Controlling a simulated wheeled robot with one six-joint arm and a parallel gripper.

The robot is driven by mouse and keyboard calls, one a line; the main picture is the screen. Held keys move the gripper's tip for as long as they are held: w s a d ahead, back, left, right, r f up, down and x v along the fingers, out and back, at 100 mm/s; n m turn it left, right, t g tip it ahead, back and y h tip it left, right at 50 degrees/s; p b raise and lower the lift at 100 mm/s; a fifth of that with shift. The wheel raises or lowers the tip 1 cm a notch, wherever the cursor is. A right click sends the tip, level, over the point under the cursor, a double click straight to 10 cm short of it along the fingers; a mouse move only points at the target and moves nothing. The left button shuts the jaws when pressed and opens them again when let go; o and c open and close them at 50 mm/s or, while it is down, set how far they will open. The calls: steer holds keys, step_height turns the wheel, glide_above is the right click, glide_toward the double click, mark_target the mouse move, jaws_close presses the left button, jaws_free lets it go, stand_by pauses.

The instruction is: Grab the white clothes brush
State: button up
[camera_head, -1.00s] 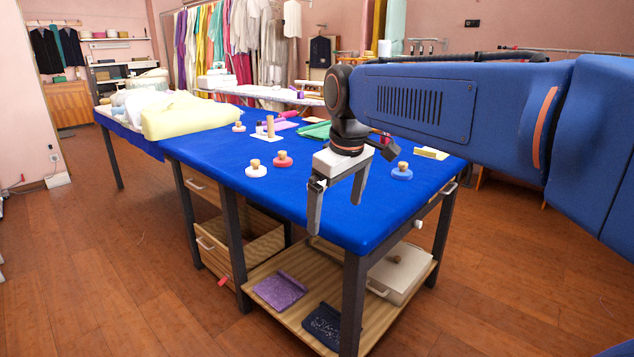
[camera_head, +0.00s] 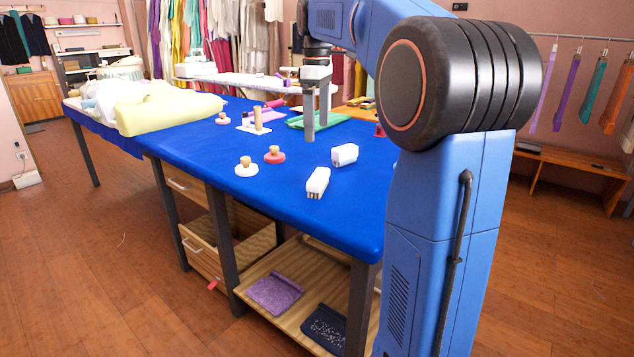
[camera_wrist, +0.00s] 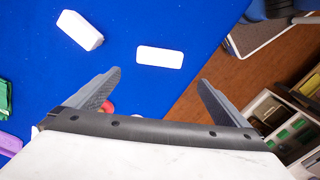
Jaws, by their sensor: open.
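Two white blocks also show in the wrist view, one upper left (camera_wrist: 80,29) and one near the centre top (camera_wrist: 160,57). I cannot tell which is which across the views. My gripper (camera_head: 317,125) is open and empty, pointing down above the table, behind the brushes in the head view. In the wrist view its fingers (camera_wrist: 158,77) are spread below the central white block, not touching it.
Knobbed discs, white (camera_head: 246,168) and red (camera_head: 274,155), stand left of the brushes. A green cloth (camera_head: 330,121) lies behind. Yellow fabric (camera_head: 170,113) covers the far left. My arm hides the table's right side.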

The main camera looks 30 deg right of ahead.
glide_above(318, 175)
step_height(318, 175, down, 10)
steer(key=shift+w+f, duration=0.1)
steer(key=shift+f, duration=0.05)
steer(key=shift+d+f, duration=0.1)
steer(key=shift+f, duration=2.65)
steer(key=shift+c, duration=0.6)
steer(key=c, duration=0.6)
